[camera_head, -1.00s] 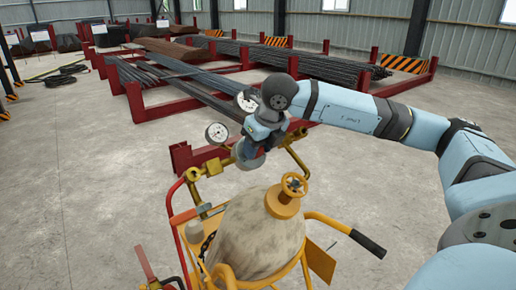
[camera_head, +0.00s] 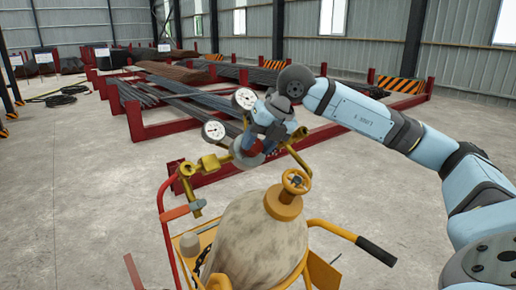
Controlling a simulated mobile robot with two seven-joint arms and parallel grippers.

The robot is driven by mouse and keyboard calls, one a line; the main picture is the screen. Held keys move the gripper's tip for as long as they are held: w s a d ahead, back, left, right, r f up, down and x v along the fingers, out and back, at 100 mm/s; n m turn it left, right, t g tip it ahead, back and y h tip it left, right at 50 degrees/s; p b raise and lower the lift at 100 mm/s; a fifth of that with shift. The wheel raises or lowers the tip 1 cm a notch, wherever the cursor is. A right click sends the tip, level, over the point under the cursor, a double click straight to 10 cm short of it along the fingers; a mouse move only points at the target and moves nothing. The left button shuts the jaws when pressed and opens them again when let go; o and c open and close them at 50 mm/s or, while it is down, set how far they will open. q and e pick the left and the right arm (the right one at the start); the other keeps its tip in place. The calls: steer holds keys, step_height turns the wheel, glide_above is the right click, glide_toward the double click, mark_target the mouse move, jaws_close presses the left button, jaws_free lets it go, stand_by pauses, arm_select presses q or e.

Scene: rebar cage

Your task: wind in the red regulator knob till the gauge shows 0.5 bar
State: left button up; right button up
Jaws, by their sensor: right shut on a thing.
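The red regulator knob (camera_head: 252,145) shows only as a small red patch below my right gripper. My right gripper (camera_head: 256,138) is shut on it, and its wrist hides most of the knob. Two round white gauges sit on the brass regulator: a left gauge (camera_head: 213,131) and an upper gauge (camera_head: 245,98). Their needles are too small to read. The brass regulator and fittings (camera_head: 212,163) stand above a beige gas cylinder (camera_head: 257,240) with an orange valve handwheel (camera_head: 296,182). My left gripper is not in view.
The cylinder stands in a yellow cart with a black-gripped handle (camera_head: 375,250) at right and a red hose (camera_head: 163,215) at left. Red racks with rebar (camera_head: 185,100) stand behind.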

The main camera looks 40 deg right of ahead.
steer(key=shift+r, duration=0.1)
steer(key=o, duration=0.9)
steer(key=v, duration=1.3)
steer(key=shift+s+r, duration=0.2)
steer(key=shift+r, duration=0.05)
steer(key=shift+d, duration=0.15)
